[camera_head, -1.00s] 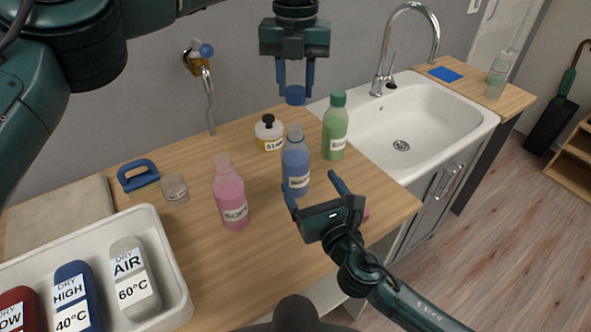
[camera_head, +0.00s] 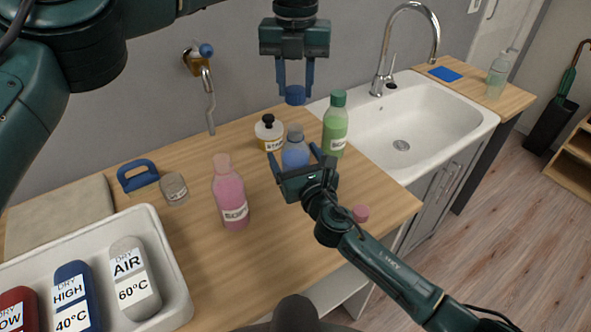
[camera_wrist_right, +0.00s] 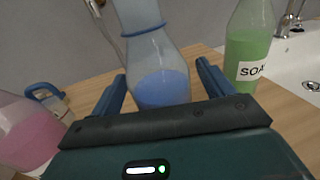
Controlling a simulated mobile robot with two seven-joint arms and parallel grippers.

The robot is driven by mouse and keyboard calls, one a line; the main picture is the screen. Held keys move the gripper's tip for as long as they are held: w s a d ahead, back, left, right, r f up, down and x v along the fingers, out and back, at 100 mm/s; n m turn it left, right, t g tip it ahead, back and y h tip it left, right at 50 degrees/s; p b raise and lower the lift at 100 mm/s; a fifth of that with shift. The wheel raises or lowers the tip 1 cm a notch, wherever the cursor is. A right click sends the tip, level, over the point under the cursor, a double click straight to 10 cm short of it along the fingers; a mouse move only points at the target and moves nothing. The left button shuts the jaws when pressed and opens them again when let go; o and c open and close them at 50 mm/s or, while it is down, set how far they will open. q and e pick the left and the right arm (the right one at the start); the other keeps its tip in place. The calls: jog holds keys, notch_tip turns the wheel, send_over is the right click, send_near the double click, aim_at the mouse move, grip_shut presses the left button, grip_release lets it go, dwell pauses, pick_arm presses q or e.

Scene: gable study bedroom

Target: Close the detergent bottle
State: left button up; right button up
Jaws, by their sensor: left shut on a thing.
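The detergent bottle (camera_head: 294,154), clear with blue liquid, stands upright and uncapped on the wooden counter; its label is hidden behind my right gripper. It also shows in the right wrist view (camera_wrist_right: 160,75). My left gripper (camera_head: 295,90) is shut on a blue cap (camera_head: 295,97), held in the air above the bottle and apart from its neck. My right gripper (camera_head: 300,166) is open, with one finger on each side of the bottle's body. In the right wrist view (camera_wrist_right: 163,90), a gap shows between the right finger and the bottle.
A green soap bottle (camera_head: 335,125) stands close on the right, a white bottle (camera_head: 269,134) behind, a pink bottle (camera_head: 229,195) on the left. A pink cap (camera_head: 361,213) lies near the counter edge. A white tray (camera_head: 170,262) and the sink (camera_head: 435,115) flank this area.

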jog(key=c, duration=1.4)
pick_arm(q)
send_over(296, 128)
jog(key=shift+w+f, duration=0.1)
jog(key=shift+f, duration=2.4)
pick_arm(e)
jog(key=shift+o, duration=0.2)
pick_arm(q)
jog(key=shift+f, duration=0.1)
jog(key=shift+f, duration=0.8)
jog(key=shift+f, duration=0.55)
